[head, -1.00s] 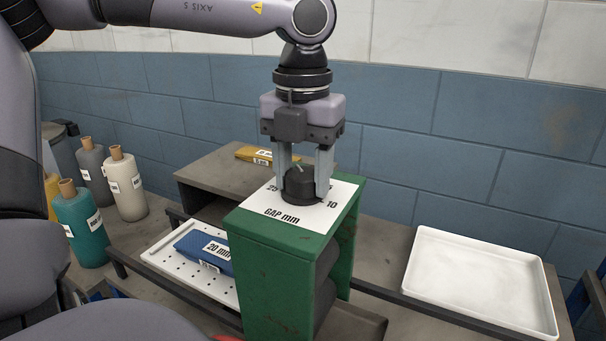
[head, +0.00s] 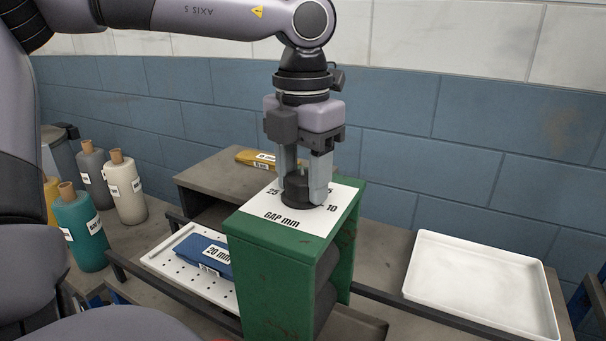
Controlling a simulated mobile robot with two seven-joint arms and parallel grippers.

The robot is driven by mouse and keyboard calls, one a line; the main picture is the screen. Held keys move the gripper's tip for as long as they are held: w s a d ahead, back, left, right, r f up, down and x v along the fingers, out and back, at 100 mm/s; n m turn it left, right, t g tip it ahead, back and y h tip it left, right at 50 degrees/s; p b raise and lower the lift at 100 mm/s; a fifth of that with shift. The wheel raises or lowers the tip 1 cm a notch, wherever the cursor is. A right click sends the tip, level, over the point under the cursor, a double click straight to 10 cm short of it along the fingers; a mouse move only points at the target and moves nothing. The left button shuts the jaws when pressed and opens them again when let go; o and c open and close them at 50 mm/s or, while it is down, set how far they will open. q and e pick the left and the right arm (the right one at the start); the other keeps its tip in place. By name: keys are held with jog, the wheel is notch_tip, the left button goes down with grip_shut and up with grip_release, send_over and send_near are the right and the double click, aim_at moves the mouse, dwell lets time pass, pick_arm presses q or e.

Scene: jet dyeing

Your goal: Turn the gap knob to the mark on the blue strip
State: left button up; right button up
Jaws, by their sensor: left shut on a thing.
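The black gap knob (head: 299,195) stands on a white dial plate (head: 285,222) marked "GAP mm", with 25 at its left and 10 at its right. The plate lies on top of a green housing (head: 270,275). My left gripper (head: 304,192) points straight down, shut on the knob with a finger on either side. The fingers hide much of the knob and the middle of the scale. The blue strip (head: 208,257), labelled "20 min" or "20 mm", lies on a white perforated tray (head: 165,250) left of the housing. My right gripper is out of view.
A yellow strip (head: 255,157) lies on a grey surface behind the housing. An empty white tray (head: 480,280) is at the right. Teal (head: 80,230), grey (head: 95,175) and cream (head: 125,190) yarn spools stand at the left. A blue tiled wall is behind.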

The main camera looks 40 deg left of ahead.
aim_at(302, 177)
pick_arm(q)
jog(key=o, duration=1)
jog(key=shift+s, duration=0.1)
jog(key=shift+o, duration=0.2)
notch_tip(302, 177, up, 7)
jog(key=shift+r, duration=0.1)
